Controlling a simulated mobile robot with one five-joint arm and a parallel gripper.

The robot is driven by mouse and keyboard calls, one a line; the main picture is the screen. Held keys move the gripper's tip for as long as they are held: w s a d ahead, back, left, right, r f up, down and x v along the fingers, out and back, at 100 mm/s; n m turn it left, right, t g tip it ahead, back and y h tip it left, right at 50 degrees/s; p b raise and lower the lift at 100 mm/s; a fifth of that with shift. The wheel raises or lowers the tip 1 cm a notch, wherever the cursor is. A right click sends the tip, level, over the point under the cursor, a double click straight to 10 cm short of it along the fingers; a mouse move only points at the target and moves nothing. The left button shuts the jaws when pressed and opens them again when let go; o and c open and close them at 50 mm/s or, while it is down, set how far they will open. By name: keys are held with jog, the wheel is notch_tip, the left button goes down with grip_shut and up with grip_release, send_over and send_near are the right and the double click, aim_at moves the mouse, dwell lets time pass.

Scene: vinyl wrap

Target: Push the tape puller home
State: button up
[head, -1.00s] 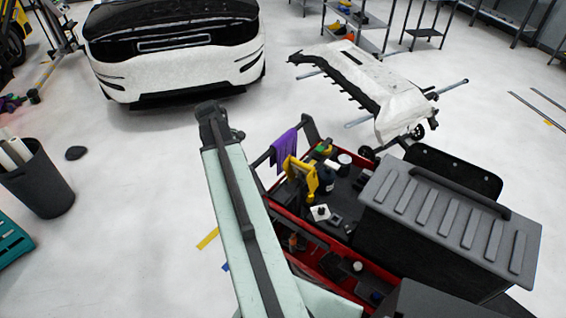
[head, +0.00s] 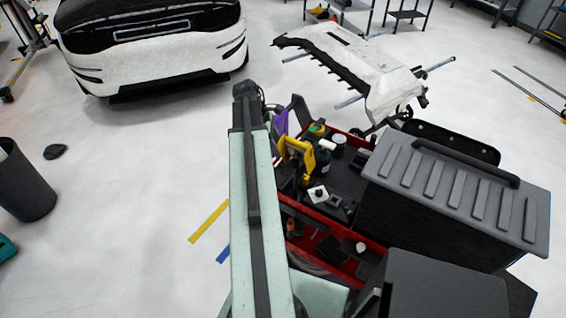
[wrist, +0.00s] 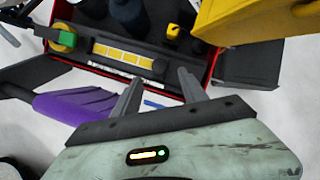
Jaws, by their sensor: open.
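I cannot tell for certain which thing is the tape puller. In the wrist view a dark bar with yellow blocks (wrist: 123,53) lies in the red-edged tray (wrist: 92,70) of the cart, beside a green and yellow roll (wrist: 62,40). A large yellow piece (wrist: 250,22) fills the upper right; a yellow holder also stands on the cart in the head view (head: 297,152). My gripper (wrist: 160,86) is open, its two grey fingers pointing toward the tray's near edge, with nothing visible between them. In the head view its dark end (head: 248,95) is above the cart's left side.
A grey ribbed case (head: 455,185) stands on the cart's right. Dark bottles (wrist: 128,15) stand in the tray. A white car (head: 150,50) and a bumper on a stand (head: 360,60) are behind.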

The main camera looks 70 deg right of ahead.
aim_at(285, 160)
jog(key=b+x, duration=0.5)
jog(key=x, duration=0.1)
jog(key=shift+s+f, duration=0.1)
jog(key=shift+f, duration=0.3)
jog(key=shift+r, duration=0.1)
grip_shut()
dwell(0.8)
